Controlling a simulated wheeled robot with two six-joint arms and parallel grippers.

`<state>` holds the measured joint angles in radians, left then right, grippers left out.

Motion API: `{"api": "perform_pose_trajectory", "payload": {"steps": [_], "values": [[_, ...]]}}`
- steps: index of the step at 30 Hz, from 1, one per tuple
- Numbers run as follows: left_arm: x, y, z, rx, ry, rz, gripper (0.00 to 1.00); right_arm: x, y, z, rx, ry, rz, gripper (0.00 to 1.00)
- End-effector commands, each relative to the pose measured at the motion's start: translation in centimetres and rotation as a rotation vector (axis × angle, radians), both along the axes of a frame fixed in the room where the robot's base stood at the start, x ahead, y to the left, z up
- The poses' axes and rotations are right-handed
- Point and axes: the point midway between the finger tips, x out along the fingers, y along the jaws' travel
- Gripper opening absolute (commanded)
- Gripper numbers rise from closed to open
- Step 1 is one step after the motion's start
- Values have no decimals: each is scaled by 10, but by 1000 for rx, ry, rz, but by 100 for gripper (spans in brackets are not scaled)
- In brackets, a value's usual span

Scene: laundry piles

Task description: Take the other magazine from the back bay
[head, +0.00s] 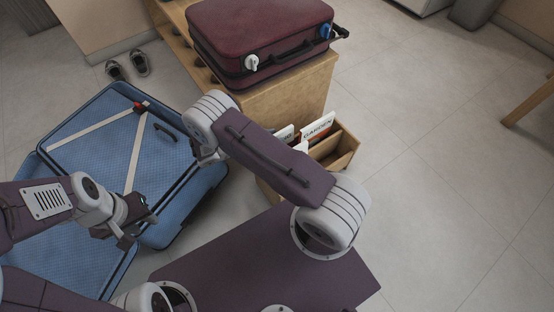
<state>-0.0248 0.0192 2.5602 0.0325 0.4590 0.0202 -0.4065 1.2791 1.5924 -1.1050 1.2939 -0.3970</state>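A wooden magazine rack (346,150) is fixed at the near end of the wooden cabinet, partly hidden behind my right arm. A white-topped magazine marked GARDEN (318,126) stands in its back part. Another magazine (285,133) with partly covered lettering stands to its left. A white corner (302,147) shows nearer, and I cannot tell what it belongs to. My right gripper (207,156) points down left of the rack, over the blue case's edge; its fingers are mostly hidden. My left gripper (136,222) is over the blue case, away from the rack; its finger gap is unclear.
An open blue suitcase (98,112) with white straps lies on the floor at left. A closed maroon suitcase (258,30) lies on the wooden cabinet (300,88). Dark shoes (139,62) stand behind. The tiled floor (440,150) at right is clear up to a wooden table leg (528,103).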

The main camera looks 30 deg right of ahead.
Motion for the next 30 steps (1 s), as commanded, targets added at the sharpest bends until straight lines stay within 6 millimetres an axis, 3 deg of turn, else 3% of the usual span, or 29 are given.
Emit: {"api": "perform_pose_trajectory", "payload": {"steps": [1,9,13,14,30], "values": [[0,0,-7,0,0,0,34,0,-5,-5,1,0,-2,38],[0,0,-5,0,-1,0,34,0,-9,-3,1,0,1,38],[0,0,-5,0,-1,0,34,0,-9,-3,1,0,1,2],[0,0,-5,0,-1,0,34,0,-9,-3,1,0,1,0],[0,0,-5,0,-1,0,34,0,-9,-3,1,0,0,0]]}}
